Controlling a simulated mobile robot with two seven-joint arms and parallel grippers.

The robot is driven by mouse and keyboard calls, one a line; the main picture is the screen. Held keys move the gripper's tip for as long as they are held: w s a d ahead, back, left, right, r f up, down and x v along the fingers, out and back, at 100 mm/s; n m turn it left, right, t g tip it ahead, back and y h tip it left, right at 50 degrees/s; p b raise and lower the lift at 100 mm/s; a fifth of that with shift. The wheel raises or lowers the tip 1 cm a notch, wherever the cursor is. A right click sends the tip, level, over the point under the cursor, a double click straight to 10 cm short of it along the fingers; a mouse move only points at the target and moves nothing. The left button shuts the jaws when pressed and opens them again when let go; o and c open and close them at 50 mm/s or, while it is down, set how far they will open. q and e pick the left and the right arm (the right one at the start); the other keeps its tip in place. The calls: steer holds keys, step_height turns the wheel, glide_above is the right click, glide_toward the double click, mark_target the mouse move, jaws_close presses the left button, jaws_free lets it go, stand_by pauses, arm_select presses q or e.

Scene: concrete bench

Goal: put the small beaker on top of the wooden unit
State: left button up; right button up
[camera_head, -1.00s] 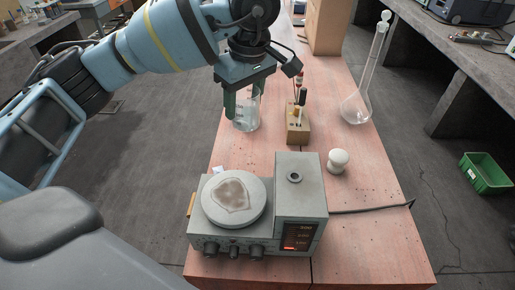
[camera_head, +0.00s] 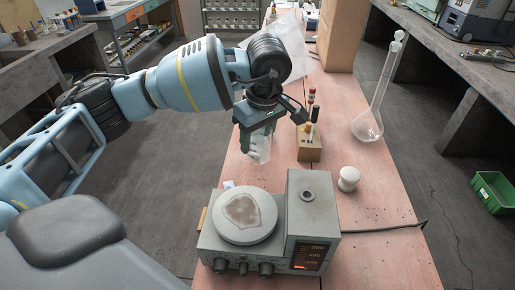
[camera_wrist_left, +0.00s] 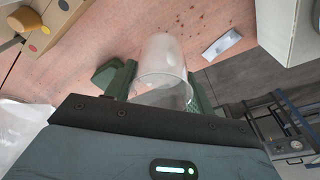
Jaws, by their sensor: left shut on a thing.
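My left gripper (camera_head: 256,138) is shut on the small clear beaker (camera_head: 262,153) near the left edge of the pink bench. In the left wrist view the beaker (camera_wrist_left: 163,60) sits between the green fingers, its base end pointing away from the palm, over the bench. It appears raised off the bench, but the gap is hard to judge. My right gripper is not in view.
A wooden block with several upright tools (camera_head: 309,148) stands right of the beaker. A hotplate (camera_head: 270,250) stands in front, with a white knob-shaped object (camera_head: 348,178) beside it. A tall glass flask (camera_head: 370,122) stands at the right. Clear plastic sheeting (camera_head: 288,45) lies behind my wrist.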

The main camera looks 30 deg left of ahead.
mark_target(257, 150)
arm_select(q)
steer(key=shift+f, duration=1.85)
steer(key=shift+f, duration=0.2)
steer(key=o, duration=1)
steer(key=shift+o, duration=0.2)
step_height(257, 150, up, 12)
steer(key=d, duration=0.1)
steer(key=shift+s+d+r, duration=0.15)
steer(key=shift+s+d, duration=0.15)
steer(key=shift+d, duration=0.05)
